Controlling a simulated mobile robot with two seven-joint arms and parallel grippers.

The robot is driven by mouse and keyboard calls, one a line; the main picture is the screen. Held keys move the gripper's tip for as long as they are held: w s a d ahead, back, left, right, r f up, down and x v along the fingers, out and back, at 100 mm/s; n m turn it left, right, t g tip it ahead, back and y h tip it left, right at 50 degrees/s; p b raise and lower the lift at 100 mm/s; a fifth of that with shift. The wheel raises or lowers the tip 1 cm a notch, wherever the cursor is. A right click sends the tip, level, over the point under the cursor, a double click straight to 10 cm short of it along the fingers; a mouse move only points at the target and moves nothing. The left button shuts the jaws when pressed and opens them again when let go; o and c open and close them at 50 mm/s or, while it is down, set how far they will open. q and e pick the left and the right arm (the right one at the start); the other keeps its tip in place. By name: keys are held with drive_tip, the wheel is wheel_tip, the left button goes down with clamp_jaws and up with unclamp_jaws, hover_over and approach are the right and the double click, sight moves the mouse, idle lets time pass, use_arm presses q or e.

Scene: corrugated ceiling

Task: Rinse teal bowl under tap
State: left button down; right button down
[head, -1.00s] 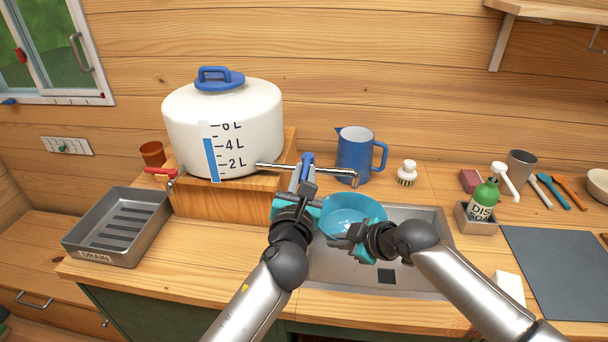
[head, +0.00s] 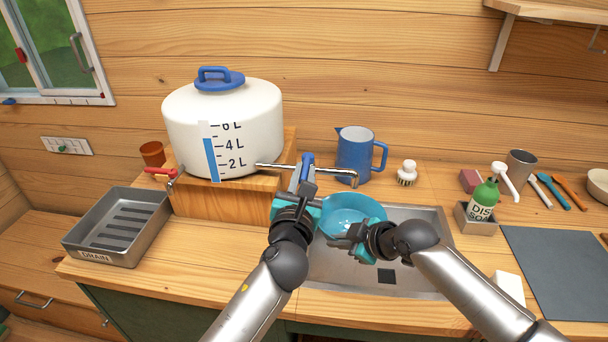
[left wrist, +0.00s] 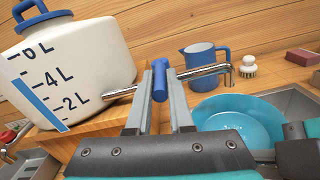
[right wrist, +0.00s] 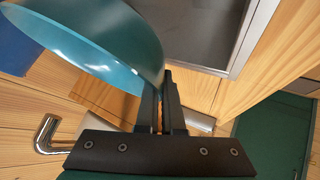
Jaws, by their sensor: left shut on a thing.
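The teal bowl (head: 352,212) is over the sink, below the downturned spout end of the metal tap (head: 330,170). It also shows in the left wrist view (left wrist: 238,118) and the right wrist view (right wrist: 100,40). My right gripper (head: 348,236) is at the bowl's near side, shut on its rim; the fingers show beside the bowl wall in the right wrist view (right wrist: 165,100). My left gripper (head: 304,178) is shut on the blue tap handle (left wrist: 161,80). No clear water stream shows; a pale patch in the bowl may be water or reflection.
The white water tank (head: 225,130) stands on a wooden block behind my left arm. The sink (head: 420,270) lies under the bowl. A blue jug (head: 355,155) and a brush (head: 407,173) stand behind it. The drain tray (head: 120,225) is left, the soap bottle (head: 484,198) right.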

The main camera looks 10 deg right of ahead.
idle(0.4)
use_arm(q)
drive_tip(key=shift+s+d+n+y, duration=0.1)
drive_tip(key=shift+d+n+y, duration=0.3)
drive_tip(key=shift+y, duration=0.5)
drive_tip(key=shift+a+f, duration=0.1)
drive_tip(key=shift+a, duration=0.05)
drive_tip(key=c, duration=0.8)
unclamp_jaws()
drive_tip(key=s+a, duration=0.2)
drive_tip(key=s, duration=0.9)
drive_tip(key=shift+s, duration=0.4)
